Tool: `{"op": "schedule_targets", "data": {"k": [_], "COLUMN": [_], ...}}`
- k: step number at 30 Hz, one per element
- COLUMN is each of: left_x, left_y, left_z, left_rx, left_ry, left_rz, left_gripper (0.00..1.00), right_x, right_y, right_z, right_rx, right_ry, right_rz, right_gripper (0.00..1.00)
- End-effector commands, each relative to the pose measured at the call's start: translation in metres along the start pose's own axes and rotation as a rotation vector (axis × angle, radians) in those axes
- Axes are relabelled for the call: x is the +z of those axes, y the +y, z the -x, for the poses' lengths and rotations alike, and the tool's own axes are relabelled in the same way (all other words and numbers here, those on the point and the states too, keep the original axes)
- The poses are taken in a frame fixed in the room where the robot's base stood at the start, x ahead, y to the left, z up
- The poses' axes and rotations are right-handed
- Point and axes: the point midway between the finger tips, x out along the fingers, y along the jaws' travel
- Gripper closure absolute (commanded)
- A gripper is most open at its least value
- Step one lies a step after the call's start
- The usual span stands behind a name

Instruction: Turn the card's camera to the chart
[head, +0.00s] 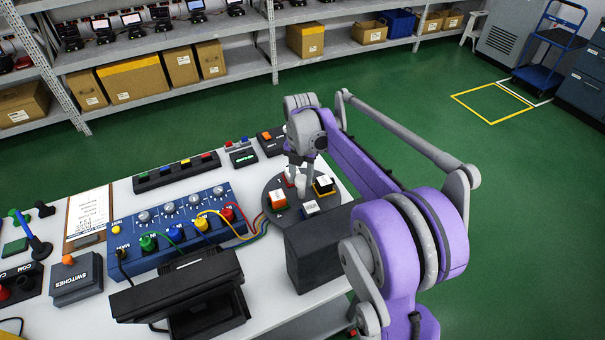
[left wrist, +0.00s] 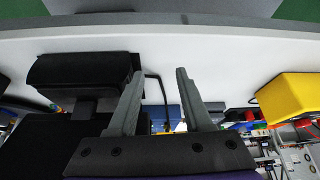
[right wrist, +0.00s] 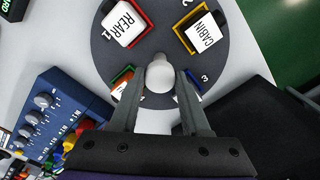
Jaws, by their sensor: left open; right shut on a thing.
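A dark round turntable (head: 269,190) stands on the white table. In the right wrist view it carries a red-edged block marked REAR (right wrist: 125,22), a yellow-edged block marked CABIN (right wrist: 203,34), a green-edged block (right wrist: 121,77) and a blue-edged block by number 3, both partly hidden by the fingers. A white knob (right wrist: 160,76) stands at its middle. My right gripper (head: 301,182) is shut on this knob from above. A clipboard with a printed sheet (head: 88,212) lies at the left; its text is too small to read. My left gripper (left wrist: 157,75) is open and empty above the table.
A blue panel (head: 180,228) with knobs and coloured plugs stands left of the turntable, cables running toward it. A black monitor-like device (head: 178,285) and a dark box (head: 318,245) stand at the front. A grey switch box (head: 76,280) is at the left. Shelves line the back.

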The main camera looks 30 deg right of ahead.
Motion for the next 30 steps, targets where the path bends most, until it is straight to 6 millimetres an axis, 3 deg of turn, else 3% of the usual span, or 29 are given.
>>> {"op": "schedule_targets", "data": {"k": [24,25,30], "left_x": [0.0005,0.0005,0.0005], "left_y": [0.0000,0.0000,0.0000], "left_z": [-0.0006,-0.0006,-0.0006], "left_rx": [0.000,0.000,0.000], "left_ry": [0.000,0.000,0.000], "left_rz": [0.000,0.000,0.000], "left_gripper": [0.50,0.50,0.50], "right_x": [-0.0060,-0.0060,-0.0059], "right_y": [-0.0002,-0.0002,-0.0001], "right_z": [-0.0005,-0.0005,-0.0003], "right_rx": [-0.001,-0.001,-0.001], "right_ry": [0.001,0.001,0.001], "right_rz": [0.055,0.055,0.055], "right_gripper": [1.00,0.52,0.23]}}
